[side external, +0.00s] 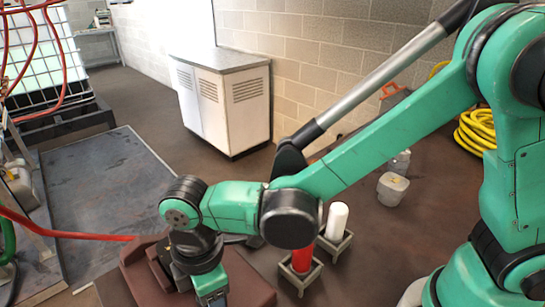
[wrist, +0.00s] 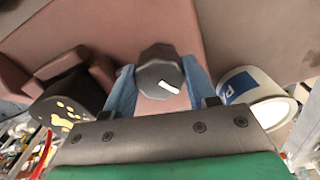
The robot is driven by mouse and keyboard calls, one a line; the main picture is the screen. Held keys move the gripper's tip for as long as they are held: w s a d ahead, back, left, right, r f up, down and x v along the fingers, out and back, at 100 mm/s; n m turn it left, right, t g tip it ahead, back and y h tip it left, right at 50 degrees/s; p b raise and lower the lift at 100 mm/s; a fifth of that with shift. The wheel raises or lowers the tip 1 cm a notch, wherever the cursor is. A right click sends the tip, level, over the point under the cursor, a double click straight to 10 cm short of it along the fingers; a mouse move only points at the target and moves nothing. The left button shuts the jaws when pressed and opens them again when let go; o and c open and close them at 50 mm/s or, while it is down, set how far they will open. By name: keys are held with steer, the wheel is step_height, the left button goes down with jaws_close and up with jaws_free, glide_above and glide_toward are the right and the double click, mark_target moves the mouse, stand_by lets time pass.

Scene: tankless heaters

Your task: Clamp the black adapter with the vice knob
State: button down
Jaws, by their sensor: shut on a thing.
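The vice knob (wrist: 158,72) is dark, faceted and has a white mark; it shows in the middle of the wrist view. My gripper (wrist: 160,84) has its two bluish fingers on either side of the knob and is shut on it. To the left, a dark round piece with yellow spots (wrist: 66,108), which looks like the black adapter, sits against the reddish-brown vice jaws (wrist: 102,71). Whether the jaws press on it from both sides I cannot tell. In the side view, my gripper (side external: 211,294) points down over the brown vice (side external: 250,287); my wrist hides the knob and adapter there.
A white cylinder with a blue label (wrist: 242,88) is close to the right finger in the wrist view. In the side view, a red cylinder (side external: 302,261) and a white one (side external: 337,220) stand in holders right of my wrist. A red hose (side external: 70,235) crosses at left.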

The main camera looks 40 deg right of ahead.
steer(key=m, duration=0.4)
steer(key=shift+m, duration=0.3)
steer(key=m, duration=0.4)
steer(key=shift+m, duration=0.3)
steer(key=shift+c, duration=1.4)
jaws_free()
steer(key=shift+r, duration=2.85)
